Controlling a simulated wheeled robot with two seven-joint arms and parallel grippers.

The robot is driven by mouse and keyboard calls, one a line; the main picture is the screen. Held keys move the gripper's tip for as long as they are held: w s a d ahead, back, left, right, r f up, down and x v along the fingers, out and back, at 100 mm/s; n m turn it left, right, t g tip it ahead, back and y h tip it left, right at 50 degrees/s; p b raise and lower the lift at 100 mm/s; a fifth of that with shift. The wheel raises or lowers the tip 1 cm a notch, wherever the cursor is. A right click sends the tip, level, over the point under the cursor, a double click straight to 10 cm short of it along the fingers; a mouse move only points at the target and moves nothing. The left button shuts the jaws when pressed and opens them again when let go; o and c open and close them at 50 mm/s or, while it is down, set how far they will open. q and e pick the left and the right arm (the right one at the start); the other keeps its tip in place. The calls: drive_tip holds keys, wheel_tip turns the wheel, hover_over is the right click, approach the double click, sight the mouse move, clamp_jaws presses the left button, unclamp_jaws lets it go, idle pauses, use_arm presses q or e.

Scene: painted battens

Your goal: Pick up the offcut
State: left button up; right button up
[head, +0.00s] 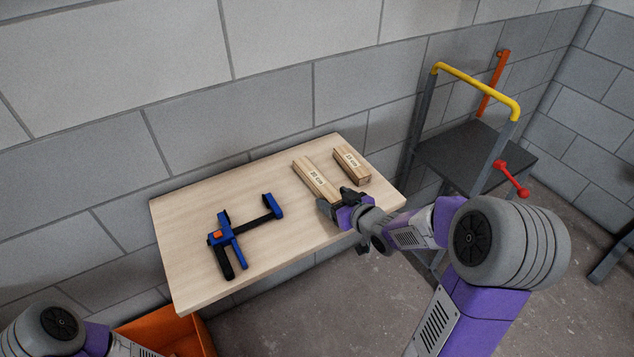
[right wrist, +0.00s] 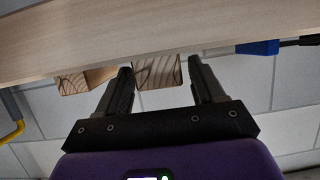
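Two pale wooden pieces with white labels lie side by side on the table. The longer one (head: 316,179) is on the left and the shorter one (head: 351,165) on the right; the labels are too small to read surely, and neither is plainly marked as the offcut. My right gripper (head: 335,202) is open at the near end of the longer piece. In the right wrist view, that piece's end (right wrist: 157,72) shows between the spread fingers (right wrist: 165,80), closer to the left finger. The shorter piece's end (right wrist: 72,84) is outside, left of them. My left gripper is out of view.
A blue and black clamp (head: 240,232) lies on the left half of the wooden table (head: 190,275). A grey wall stands behind. A dark cart with a yellow handle (head: 475,88) stands right. An orange bin (head: 165,332) is below the table's front left.

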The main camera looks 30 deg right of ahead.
drive_tip(key=c, duration=0.9)
